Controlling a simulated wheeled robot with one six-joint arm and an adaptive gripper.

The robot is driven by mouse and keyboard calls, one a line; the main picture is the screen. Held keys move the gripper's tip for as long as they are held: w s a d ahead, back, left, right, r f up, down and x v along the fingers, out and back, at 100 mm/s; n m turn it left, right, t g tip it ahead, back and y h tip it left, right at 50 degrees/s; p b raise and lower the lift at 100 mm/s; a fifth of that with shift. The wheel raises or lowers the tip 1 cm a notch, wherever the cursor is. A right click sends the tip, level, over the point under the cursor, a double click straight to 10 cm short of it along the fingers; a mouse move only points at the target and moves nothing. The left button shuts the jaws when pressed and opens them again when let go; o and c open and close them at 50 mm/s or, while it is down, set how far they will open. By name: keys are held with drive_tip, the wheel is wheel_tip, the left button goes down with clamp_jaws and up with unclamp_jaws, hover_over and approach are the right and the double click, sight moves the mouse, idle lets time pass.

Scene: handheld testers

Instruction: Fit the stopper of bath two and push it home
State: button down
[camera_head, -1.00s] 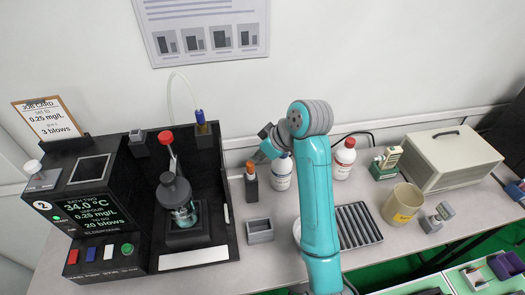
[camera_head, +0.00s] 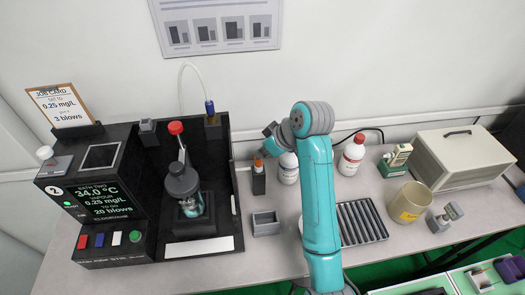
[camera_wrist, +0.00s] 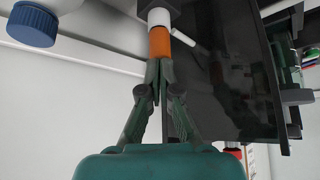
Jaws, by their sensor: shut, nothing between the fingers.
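Bath two is a black station with a lit "BATH TWO" display (camera_head: 105,199) at the left in the head view. In its bay stands a clear vessel (camera_head: 192,205) with a grey top (camera_head: 182,183); a red knob (camera_head: 175,128) is above it on a thin stem. I cannot tell which part is the stopper, or how it is seated. My gripper (camera_wrist: 160,66) is shut and empty. Its tips are at the end of an orange-and-white piece (camera_wrist: 160,42) in a dark holder; contact is unclear. In the head view that orange piece (camera_head: 258,162) is right of the station.
A grey open box (camera_head: 265,223) sits in front of the orange piece's holder. White bottles (camera_head: 352,156), a ribbed tray (camera_head: 361,222) and a beige mug (camera_head: 408,203) are to the right. A job card (camera_head: 65,104) stands behind the station.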

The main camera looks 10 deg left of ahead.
drive_tip(key=shift+f, duration=0.25)
wheel_tip(320, 180, up, 4)
drive_tip(key=shift+f, duration=0.15)
idle(0.6)
drive_tip(key=shift+f, duration=0.1)
